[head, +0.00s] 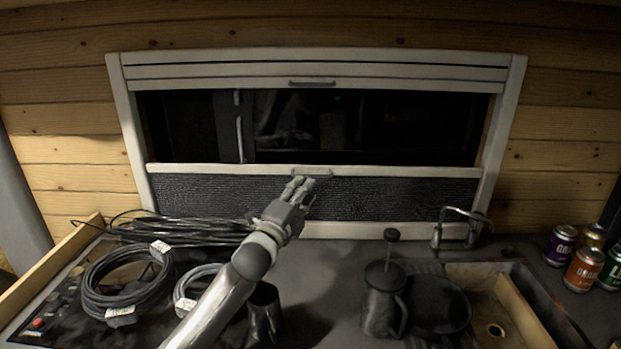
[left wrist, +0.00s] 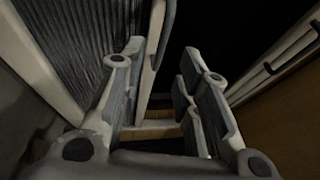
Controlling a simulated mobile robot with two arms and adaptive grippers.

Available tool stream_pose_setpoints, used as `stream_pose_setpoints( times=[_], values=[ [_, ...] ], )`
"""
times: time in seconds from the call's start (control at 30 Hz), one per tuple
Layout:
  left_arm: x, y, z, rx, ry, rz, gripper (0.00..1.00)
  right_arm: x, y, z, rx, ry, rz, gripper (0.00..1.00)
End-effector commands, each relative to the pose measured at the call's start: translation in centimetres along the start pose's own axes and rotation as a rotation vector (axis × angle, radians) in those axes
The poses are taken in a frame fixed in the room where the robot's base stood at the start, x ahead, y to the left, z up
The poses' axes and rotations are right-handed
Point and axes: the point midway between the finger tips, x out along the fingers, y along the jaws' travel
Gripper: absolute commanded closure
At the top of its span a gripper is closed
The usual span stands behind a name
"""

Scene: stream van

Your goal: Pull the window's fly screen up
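The fly screen (head: 385,197) is a dark pleated panel in the lower part of the window (head: 365,122). Its pale top bar (head: 420,171) carries a small handle (head: 312,172) near the middle. My left gripper (head: 299,184) is at the bar, just below and left of that handle. In the left wrist view, my left gripper (left wrist: 163,52) has its fingers apart, with the bar's edge (left wrist: 153,45) between them and nearer the left finger. The pleated screen (left wrist: 75,40) shows at left there. I cannot tell whether a finger touches the handle. My right gripper is not in view.
A slatted blind (head: 400,75) with its own handle (head: 312,83) is at the window top. Coiled cables (head: 125,285), a dark cup (head: 264,312), a French press (head: 383,300), a tap (head: 460,222), a sink (head: 510,310) and cans (head: 584,268) stand on the counter.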

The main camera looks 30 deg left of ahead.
Motion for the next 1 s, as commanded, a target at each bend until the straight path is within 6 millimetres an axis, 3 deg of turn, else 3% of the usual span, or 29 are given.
stream_pose_setpoints(
  times=[0.3, 0.77, 1.0],
  values=[
    [4.0, -0.1, 0.0, -0.002, -0.001, 0.001, 0.70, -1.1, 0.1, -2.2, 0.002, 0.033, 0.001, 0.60],
    [5.0, 0.1, 0.0, -0.001, 0.000, 0.001, 0.70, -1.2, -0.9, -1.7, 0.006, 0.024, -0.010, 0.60],
    [5.0, 0.1, 0.0, -0.001, 0.000, 0.001, 0.98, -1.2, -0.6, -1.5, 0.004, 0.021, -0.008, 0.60]
  ],
)
